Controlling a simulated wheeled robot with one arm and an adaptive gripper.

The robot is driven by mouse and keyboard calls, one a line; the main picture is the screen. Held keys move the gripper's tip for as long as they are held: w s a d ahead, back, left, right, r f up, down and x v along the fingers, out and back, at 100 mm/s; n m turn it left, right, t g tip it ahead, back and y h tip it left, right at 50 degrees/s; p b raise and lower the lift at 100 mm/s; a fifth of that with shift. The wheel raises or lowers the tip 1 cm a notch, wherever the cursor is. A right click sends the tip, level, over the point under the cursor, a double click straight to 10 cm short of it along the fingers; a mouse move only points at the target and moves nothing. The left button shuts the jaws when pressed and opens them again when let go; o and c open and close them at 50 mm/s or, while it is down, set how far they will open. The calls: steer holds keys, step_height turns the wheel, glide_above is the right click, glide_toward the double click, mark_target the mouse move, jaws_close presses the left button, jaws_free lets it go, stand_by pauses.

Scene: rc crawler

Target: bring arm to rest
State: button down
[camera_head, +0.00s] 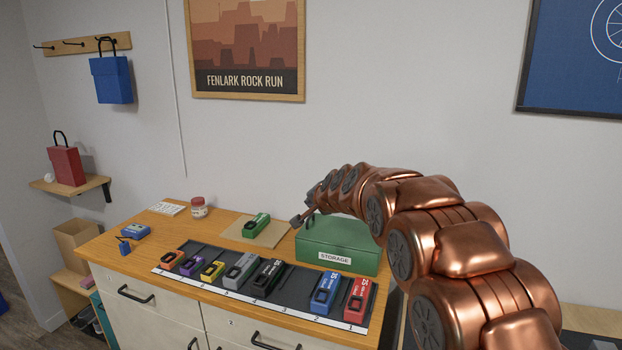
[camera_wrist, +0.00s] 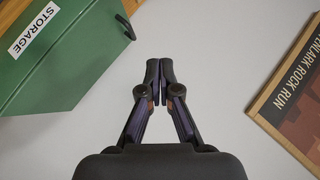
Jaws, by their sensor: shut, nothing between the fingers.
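My copper-coloured arm reaches from the lower right of the head view over the worktop. My gripper (camera_head: 297,221) is at its far end, just left of the upper edge of the green storage box (camera_head: 337,240). In the wrist view my gripper (camera_wrist: 159,65) has its fingertips together with nothing between them. The wrist view shows the white wall ahead of the fingers and the green storage box (camera_wrist: 70,62) at upper left, apart from the fingers.
A dark tray (camera_head: 217,272) with several coloured packs lies along the front of the wooden worktop (camera_head: 105,245). A green pack (camera_head: 257,226) sits on a tan board (camera_head: 272,235) left of the box. A jar (camera_head: 198,208) and a blue pack (camera_head: 135,231) stand further left.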

steer(key=s+d+f+n+g+h, duration=0.1)
steer(key=s+d+f+g, duration=0.3)
steer(key=s, duration=1.5)
steer(key=s+d+f+n+g+h, duration=0.1)
steer(key=s+d+f+n+g, duration=0.3)
steer(key=s, duration=1.6)
steer(key=s+d+f+n+g+h, duration=0.2)
steer(key=s+d+f+g, duration=0.3)
steer(key=s, duration=1.5)
steer(key=d, duration=0.5)
steer(key=shift+s+f+n, duration=0.2)
steer(key=shift+f+n, duration=0.15)
steer(key=shift+n, duration=0.05)
steer(key=shift+d, duration=0.1)
